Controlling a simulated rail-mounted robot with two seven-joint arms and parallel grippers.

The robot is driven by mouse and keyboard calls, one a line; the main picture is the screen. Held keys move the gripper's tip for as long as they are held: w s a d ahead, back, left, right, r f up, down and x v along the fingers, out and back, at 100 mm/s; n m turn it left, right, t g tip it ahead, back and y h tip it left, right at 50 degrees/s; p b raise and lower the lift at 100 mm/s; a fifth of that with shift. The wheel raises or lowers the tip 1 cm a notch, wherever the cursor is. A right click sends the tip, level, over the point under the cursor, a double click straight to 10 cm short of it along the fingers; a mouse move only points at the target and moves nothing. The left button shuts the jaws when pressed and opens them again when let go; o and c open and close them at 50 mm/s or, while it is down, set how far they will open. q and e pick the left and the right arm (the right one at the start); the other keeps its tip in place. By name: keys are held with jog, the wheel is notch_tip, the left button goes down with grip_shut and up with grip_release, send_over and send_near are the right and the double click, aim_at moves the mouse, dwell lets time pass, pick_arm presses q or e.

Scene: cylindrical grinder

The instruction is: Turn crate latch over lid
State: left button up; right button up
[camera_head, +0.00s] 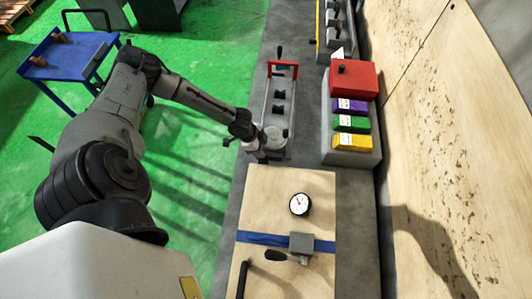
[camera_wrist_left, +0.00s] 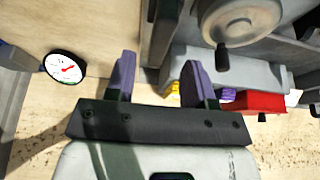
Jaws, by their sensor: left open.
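A pale wooden panel (camera_head: 270,188), which looks like the crate's top, lies at bottom centre in the head view. A blue strap (camera_head: 255,238) crosses it, with a grey block (camera_head: 301,243) and a black-handled lever (camera_head: 276,255) on it. A black bar (camera_head: 243,280) lies near the panel's left edge. I cannot tell for sure which part is the latch. My left gripper (camera_head: 268,155) is just beyond the panel's far edge. In the left wrist view, its two purple-tipped fingers (camera_wrist_left: 160,82) are apart, with nothing between them. My right gripper is not in view.
A round dial gauge (camera_head: 299,204) lies on the panel and shows in the left wrist view (camera_wrist_left: 66,67). A red box (camera_head: 354,80) and purple, green and yellow boxes (camera_head: 352,142) stand right. A grey machine with a handwheel (camera_wrist_left: 240,18) is close. A blue cart (camera_head: 68,56) stands far left.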

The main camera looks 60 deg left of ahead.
aim_at(269, 157)
pick_arm(q)
jog(key=shift+x, duration=2.7)
grip_shut()
